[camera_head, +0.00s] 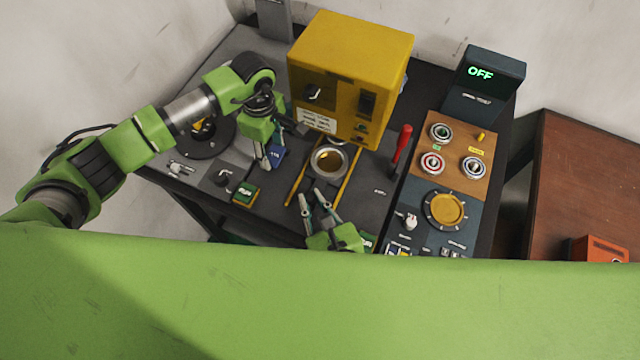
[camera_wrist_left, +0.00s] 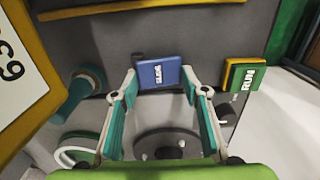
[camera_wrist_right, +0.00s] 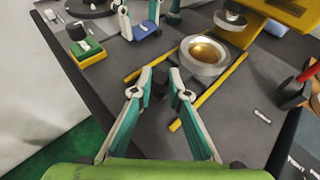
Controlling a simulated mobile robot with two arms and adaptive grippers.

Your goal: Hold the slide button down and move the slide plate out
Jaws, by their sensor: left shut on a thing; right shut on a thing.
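The blue slide button (camera_head: 277,153) is on the bench left of the yellow machine; its label faces the left wrist view (camera_wrist_left: 159,74). My left gripper (camera_head: 267,164) is at the button, with a fingertip at each side of it (camera_wrist_left: 160,85). How far the button is pressed cannot be told. The slide plate (camera_wrist_right: 188,82) lies between two yellow rails and carries a metal ring cup (camera_head: 329,160) with a gold inside. My right gripper (camera_wrist_right: 165,80) is at the plate's near end, closed on a small dark knob (camera_wrist_right: 161,86), partly hidden by the fingers.
The yellow machine (camera_head: 350,75) stands over the rails' far end. A green run button (camera_head: 245,192) is left of the rails. A red lever (camera_head: 402,143) and a control panel (camera_head: 460,150) are on the right. The OFF display (camera_head: 481,73) is behind.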

